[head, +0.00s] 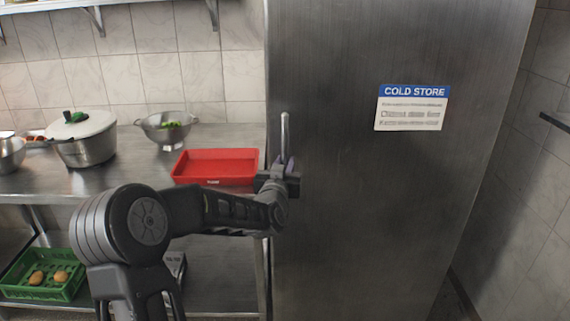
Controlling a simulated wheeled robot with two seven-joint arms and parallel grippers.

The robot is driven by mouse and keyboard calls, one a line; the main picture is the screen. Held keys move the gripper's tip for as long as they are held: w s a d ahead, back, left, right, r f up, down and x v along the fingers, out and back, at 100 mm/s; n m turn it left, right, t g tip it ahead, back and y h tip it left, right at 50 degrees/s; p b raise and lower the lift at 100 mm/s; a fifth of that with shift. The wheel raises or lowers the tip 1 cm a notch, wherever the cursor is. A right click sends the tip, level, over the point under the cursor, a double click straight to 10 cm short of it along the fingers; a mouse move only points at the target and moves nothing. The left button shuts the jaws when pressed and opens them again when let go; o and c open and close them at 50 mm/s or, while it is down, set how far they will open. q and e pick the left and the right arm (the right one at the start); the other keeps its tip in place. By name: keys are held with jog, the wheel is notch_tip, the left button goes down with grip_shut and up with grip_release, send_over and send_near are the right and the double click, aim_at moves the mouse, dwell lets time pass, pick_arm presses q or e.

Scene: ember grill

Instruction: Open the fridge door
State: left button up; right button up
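The fridge is a tall grey steel unit with a "COLD STORE" label on its door (370,210). The door looks closed. A slim vertical metal handle (285,132) stands near the door's left edge. My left arm comes in from lower left, and my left gripper (283,172) is at the lower part of the handle. The gripper covers that part of the handle, and I cannot tell whether its fingers are closed on it. My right gripper is not in view.
A steel table (240,136) left of the fridge holds a red tray (218,182), a colander (166,134) and a lidded pot (90,150). A green crate (75,290) with buns sits on the lower shelf. A tiled wall stands right of the fridge.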

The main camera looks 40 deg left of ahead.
pick_arm(q)
grip_shut()
dwell(0.9)
